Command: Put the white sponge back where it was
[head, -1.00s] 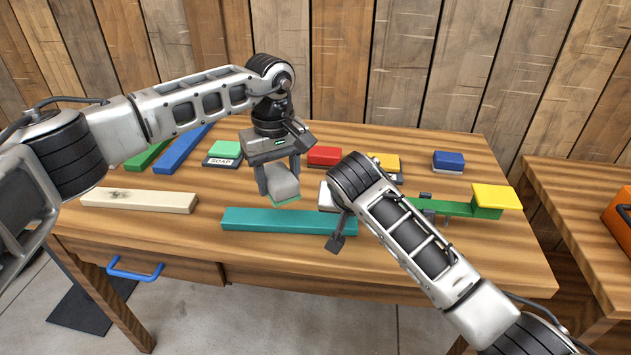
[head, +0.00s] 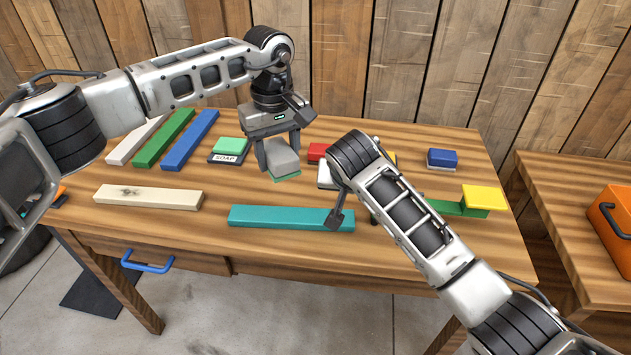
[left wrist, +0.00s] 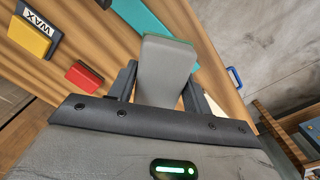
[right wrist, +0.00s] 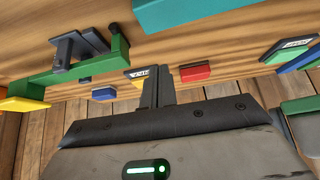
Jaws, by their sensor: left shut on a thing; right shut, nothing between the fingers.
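The white sponge (head: 284,160) is a pale block with a green underside. My left gripper (head: 278,166) is shut on it and holds it above the table, behind the teal bar (head: 290,217). In the left wrist view the sponge (left wrist: 165,68) stands out between the two fingers (left wrist: 157,88), its green edge at the far end. My right gripper (right wrist: 158,88) is shut and empty in the right wrist view. In the head view it is mostly hidden by my right forearm.
A green block sits on a SOAP pad (head: 228,157). A blue block (head: 442,158) and a green bar with a yellow block (head: 483,197) stand right. A cream plank (head: 148,197) lies front left.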

